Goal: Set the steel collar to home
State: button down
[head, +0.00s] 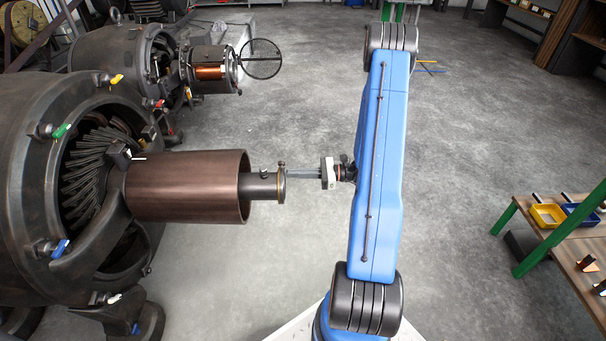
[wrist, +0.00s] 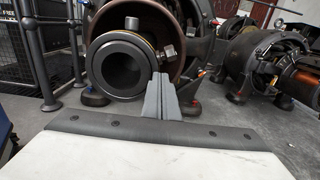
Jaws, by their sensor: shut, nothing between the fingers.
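The steel collar (head: 282,186) sits on the end of the shaft that sticks out of the brown cylinder (head: 190,187) of the nearest dynamo. In the wrist view the collar is a dark ring (wrist: 101,68) around a round hole, with a thin brass-coloured edge behind it. A round peg (wrist: 131,23) stands at its top and a small block-like peg (wrist: 168,50) sticks out at its upper right. My gripper (head: 293,171) is shut and empty, pointing left at the collar. In the wrist view its fingertips (wrist: 160,77) overlap the collar's right edge, below the block-like peg; I cannot tell whether they touch.
The dynamo housing (head: 30,190) carries coloured handles around its rim. A second dynamo (head: 110,55) with a copper winding and a wheel stands behind. A workbench with a yellow bin (head: 547,215) stands at the right. The floor between is clear.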

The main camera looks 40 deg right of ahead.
jog(key=shift+w+a, duration=0.1)
jog(key=shift+a, duration=0.05)
jog(key=shift+x, duration=1.55)
jog(key=v, duration=1.4)
